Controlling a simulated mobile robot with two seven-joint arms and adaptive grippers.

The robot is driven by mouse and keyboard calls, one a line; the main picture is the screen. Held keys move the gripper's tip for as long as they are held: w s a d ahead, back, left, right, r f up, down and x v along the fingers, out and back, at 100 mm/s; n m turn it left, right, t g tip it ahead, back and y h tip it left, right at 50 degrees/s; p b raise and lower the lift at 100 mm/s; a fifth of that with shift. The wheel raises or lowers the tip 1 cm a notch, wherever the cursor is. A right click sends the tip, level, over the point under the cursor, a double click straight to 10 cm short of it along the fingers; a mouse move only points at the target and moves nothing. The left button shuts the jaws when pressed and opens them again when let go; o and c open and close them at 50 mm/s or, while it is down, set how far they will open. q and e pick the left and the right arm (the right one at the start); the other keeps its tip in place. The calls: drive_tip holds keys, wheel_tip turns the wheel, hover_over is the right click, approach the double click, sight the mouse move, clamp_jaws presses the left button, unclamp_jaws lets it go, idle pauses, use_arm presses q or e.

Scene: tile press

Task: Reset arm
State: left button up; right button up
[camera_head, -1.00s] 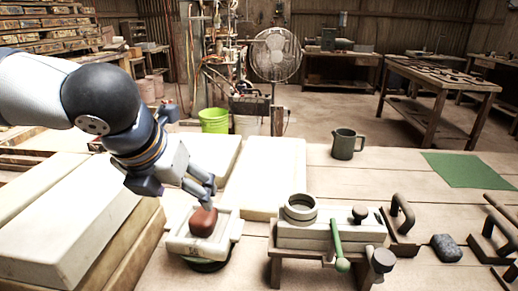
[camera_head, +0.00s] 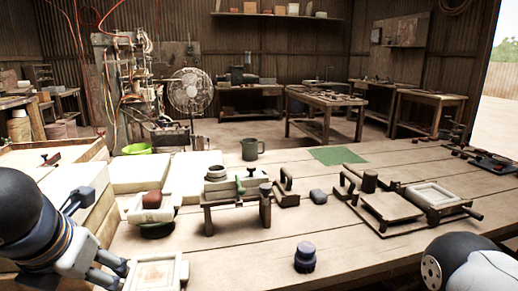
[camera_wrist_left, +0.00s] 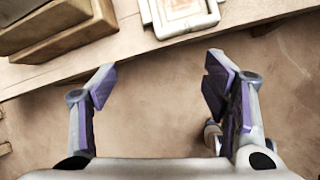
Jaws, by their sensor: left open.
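My left gripper (camera_head: 118,273) is low at the left in the head view, past the table's near edge. Its jaws are open and empty in the left wrist view (camera_wrist_left: 160,80), with bare floor beneath them. My right arm shows only as a rounded link at bottom right; its gripper is out of view. A reddish-brown clay lump (camera_head: 152,200) sits on a pale square mould (camera_head: 132,214) on a green round base, well apart from the gripper.
A pale framed tile (camera_head: 156,273) lies by the near edge, close to my left gripper; it also shows in the wrist view (camera_wrist_left: 180,12). A press (camera_head: 235,190), a dark knobbed jar (camera_head: 305,257), a green mug (camera_head: 252,149) and a green cloth (camera_head: 337,155) are on the table (camera_head: 240,240).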

use_arm(q)
drive_tip(key=s+d+f+m+g, duration=0.1)
drive_tip(key=s+f+m, duration=0.2)
drive_tip(key=f+m, duration=0.7)
drive_tip(key=s+d+f+m+g, duration=0.1)
drive_tip(key=s+f+m, duration=0.3)
drive_tip(key=f+m, duration=0.6)
drive_tip(key=s+f+m+g, duration=0.2)
drive_tip(key=s+m, duration=0.3)
drive_tip(key=s, duration=0.3)
drive_tip(key=s+d+f+m+g+h, duration=0.1)
drive_tip(key=s+f+m+g, duration=0.1)
drive_tip(key=s+f+m, duration=0.3)
drive_tip(key=s+d+f+m+g+h, duration=0.1)
drive_tip(key=s+m, duration=0.4)
drive_tip(key=s, duration=0.5)
wheel_tip(320, 180, down, 3)
drive_tip(key=shift+s+r+g, duration=0.1)
drive_tip(key=shift+s+g, duration=0.25)
drive_tip(key=shift+g, duration=0.35)
drive_tip(key=shift+d, duration=0.1)
